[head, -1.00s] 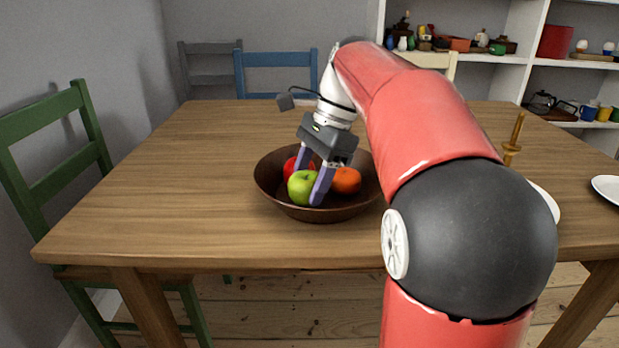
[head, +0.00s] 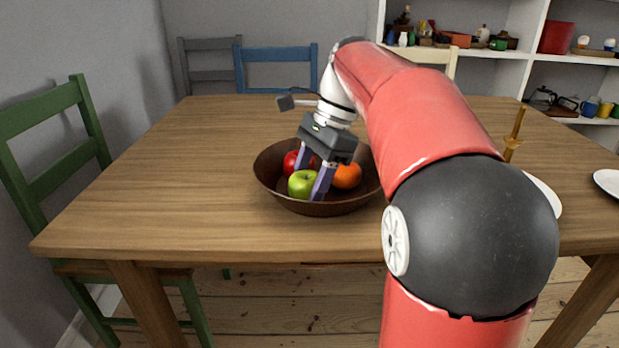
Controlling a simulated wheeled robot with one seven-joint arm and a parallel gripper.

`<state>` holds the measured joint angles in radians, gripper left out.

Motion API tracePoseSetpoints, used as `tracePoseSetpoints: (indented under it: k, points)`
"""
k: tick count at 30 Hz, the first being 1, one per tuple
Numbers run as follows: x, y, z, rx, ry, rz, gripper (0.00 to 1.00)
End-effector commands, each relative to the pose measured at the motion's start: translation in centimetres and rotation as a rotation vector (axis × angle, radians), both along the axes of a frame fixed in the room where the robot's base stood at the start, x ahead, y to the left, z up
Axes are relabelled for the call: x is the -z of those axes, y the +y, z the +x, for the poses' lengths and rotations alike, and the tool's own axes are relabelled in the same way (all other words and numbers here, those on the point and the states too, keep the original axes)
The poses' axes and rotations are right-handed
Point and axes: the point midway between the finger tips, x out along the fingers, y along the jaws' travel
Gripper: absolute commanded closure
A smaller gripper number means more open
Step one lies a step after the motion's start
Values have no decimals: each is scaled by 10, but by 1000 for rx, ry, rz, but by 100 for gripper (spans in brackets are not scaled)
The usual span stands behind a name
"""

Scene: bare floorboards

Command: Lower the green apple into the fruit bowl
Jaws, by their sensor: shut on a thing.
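The green apple (head: 301,184) is inside the brown fruit bowl (head: 270,187), towards its near left side. My gripper (head: 311,180) reaches down into the bowl from above, its two purple fingers on either side of the green apple, shut on it. A red apple (head: 291,163) lies behind the green apple, and an orange (head: 347,176) lies to its right, both in the bowl. The fingers hide part of the fruit. I cannot tell whether the green apple touches the bowl's bottom.
The bowl stands on a wooden table (head: 160,190) with bare wood to its left. My arm hides much of the right side. A brass candlestick (head: 513,140) and white plates (head: 608,183) are at the right. Chairs surround the table, including a green one (head: 45,145).

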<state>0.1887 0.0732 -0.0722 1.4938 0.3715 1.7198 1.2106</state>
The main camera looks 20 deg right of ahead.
Motion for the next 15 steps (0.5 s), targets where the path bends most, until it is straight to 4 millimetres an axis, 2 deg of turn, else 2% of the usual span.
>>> tracePoseSetpoints:
  k: [2,3,8,15]
  points:
    - [0,0,0,0,0,0,69]
    - [0,0,0,0,0,0,41]
    - [0,0,0,0,0,0,20]
    - [-2,-1,0,0,1,0,20]
